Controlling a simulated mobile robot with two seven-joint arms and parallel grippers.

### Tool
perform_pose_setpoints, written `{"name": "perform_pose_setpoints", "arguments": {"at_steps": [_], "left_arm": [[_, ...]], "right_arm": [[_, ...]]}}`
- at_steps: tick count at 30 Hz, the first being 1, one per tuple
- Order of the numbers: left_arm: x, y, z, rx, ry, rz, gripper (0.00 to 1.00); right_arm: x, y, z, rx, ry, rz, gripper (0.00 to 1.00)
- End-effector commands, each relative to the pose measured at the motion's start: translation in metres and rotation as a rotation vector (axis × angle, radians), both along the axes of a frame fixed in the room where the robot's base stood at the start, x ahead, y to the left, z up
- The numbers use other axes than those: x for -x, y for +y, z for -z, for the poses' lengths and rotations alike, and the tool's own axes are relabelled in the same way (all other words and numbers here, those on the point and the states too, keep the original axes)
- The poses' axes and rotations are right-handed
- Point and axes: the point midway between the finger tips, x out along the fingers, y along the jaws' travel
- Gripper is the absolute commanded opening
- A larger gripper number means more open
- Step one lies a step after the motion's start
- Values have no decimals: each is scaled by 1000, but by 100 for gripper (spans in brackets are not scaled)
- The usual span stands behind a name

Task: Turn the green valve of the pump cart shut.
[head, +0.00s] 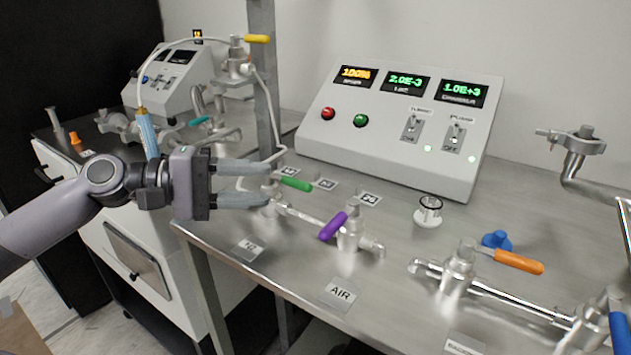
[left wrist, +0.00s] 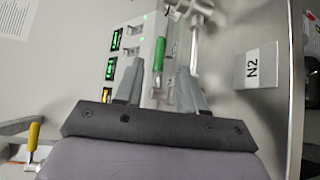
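A valve with a green lever handle (head: 296,184) is on the metal bench, near the N2 label. My left gripper (head: 268,184) is at this valve with its two fingers spread, one above the other in the head view. No contact with either finger can be made out. The gripper hides part of the valve body in the head view. A teal-green handle (head: 199,121) also shows on equipment on the cart behind. My right gripper is not in view.
A purple-handled valve (head: 333,226) stands close to the right of my left gripper, by the AIR label (head: 341,292). An orange-handled valve (head: 518,262) is farther right. A control box (head: 400,130) stands at the back. A post (head: 266,80) rises behind the gripper.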

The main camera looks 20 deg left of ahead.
Motion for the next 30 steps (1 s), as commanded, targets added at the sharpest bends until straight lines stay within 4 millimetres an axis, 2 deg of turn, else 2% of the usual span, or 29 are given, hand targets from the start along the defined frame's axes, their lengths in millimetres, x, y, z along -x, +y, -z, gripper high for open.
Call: {"name": "perform_pose_setpoints", "arguments": {"at_steps": [8, 30], "left_arm": [[-6, -7, -1, 3, -1, -1, 39], [-40, -53, 7, 4, 0, -1, 39]], "right_arm": [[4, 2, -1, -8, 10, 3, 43], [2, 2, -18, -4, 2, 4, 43]]}}
